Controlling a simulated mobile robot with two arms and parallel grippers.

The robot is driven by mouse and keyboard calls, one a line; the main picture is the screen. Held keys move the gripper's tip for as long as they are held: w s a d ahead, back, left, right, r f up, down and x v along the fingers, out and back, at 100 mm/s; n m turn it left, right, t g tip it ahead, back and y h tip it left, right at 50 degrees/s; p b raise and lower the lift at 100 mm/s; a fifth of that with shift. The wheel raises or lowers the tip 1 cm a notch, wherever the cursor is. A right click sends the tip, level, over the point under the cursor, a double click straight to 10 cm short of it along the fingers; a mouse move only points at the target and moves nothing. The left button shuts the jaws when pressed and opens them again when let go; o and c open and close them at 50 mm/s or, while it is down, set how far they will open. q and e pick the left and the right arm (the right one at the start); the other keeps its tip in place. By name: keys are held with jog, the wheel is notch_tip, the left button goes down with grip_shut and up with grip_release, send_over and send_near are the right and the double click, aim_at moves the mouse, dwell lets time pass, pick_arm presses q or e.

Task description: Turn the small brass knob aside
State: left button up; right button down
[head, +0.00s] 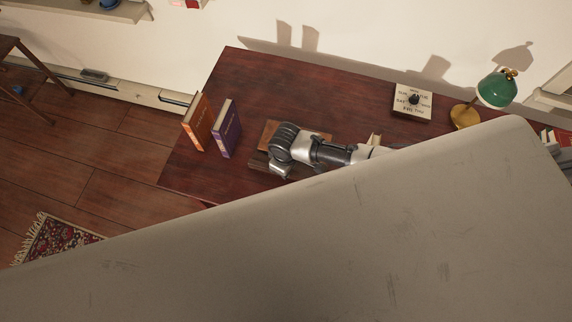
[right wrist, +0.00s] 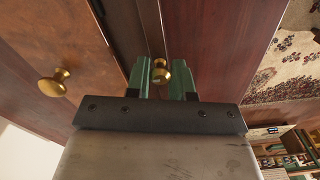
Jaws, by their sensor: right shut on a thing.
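In the right wrist view, the small brass knob (right wrist: 161,74) sits between the two green fingertips of my right gripper (right wrist: 162,80). The gripper is shut on it, one finger on each side. The knob is on a narrow dark wooden strip. A larger brass knob (right wrist: 54,82) stands on a lighter brown wooden panel (right wrist: 85,40) to the left, clear of the fingers. In the head view, a grey and black arm of mine reaches over the desk and covers part of a brown wooden object (head: 268,132); the small knob cannot be made out there. My left gripper is not in view.
A large pale surface close to the head camera hides the lower view. A patterned rug (head: 55,238) lies on the floor.

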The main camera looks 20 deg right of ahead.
dwell(0.4)
jog(key=c, duration=1)
grip_release()
notch_tip(320, 180, up, 11)
jog(key=shift+f+b, duration=0.1)
jog(key=shift+b, duration=0.2)
